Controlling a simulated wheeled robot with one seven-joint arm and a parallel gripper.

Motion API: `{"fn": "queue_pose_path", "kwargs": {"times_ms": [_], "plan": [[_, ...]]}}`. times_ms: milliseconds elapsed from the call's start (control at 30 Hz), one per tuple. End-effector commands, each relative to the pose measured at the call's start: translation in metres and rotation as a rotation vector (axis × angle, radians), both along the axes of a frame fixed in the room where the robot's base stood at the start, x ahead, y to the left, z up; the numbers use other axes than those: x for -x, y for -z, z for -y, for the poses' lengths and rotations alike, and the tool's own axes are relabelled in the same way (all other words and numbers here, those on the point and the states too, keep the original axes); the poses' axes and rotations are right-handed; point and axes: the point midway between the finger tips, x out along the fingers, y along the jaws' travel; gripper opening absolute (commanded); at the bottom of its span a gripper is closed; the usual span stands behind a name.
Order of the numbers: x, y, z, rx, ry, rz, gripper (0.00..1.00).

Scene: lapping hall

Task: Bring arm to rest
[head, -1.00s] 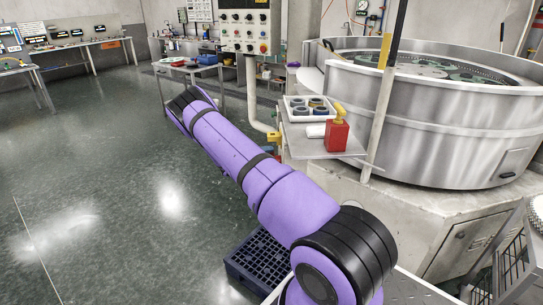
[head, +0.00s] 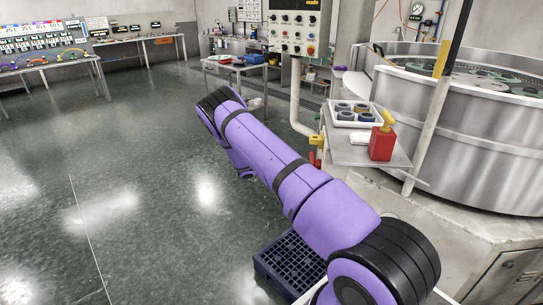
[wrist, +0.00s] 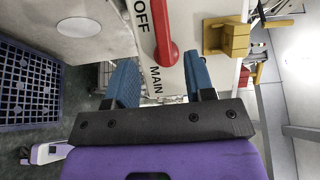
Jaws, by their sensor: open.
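My purple arm (head: 270,160) stretches from the lower right of the head view toward the upper left, over the floor. Its far end is turned away, and my gripper does not show there. In the wrist view my gripper (wrist: 157,82) has two blue fingers standing well apart. I cannot tell how far the panel is from the fingers.
A small shelf (head: 345,155) carries a white tray (head: 338,116) of dark rings and a red bottle (head: 381,145) with a yellow top. A large round metal machine (head: 450,130) stands at right. A dark blue crate (head: 285,262) is on the floor below my arm. Open floor lies left.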

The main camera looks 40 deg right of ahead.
Motion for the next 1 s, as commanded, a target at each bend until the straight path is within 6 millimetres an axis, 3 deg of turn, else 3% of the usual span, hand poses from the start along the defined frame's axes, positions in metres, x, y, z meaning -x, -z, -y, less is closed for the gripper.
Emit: {"fn": "queue_pose_path", "kwargs": {"times_ms": [233,367,667,1000], "plan": [[0.000,-0.001,0.000,-0.001,0.001,0.004,0.49],[0.000,-0.014,-0.003,-0.008,0.018,0.062,0.49],[0.013,-0.094,-0.032,-0.054,0.156,0.462,0.49],[0.043,-0.185,-0.079,-0.096,0.370,0.939,0.49]]}}
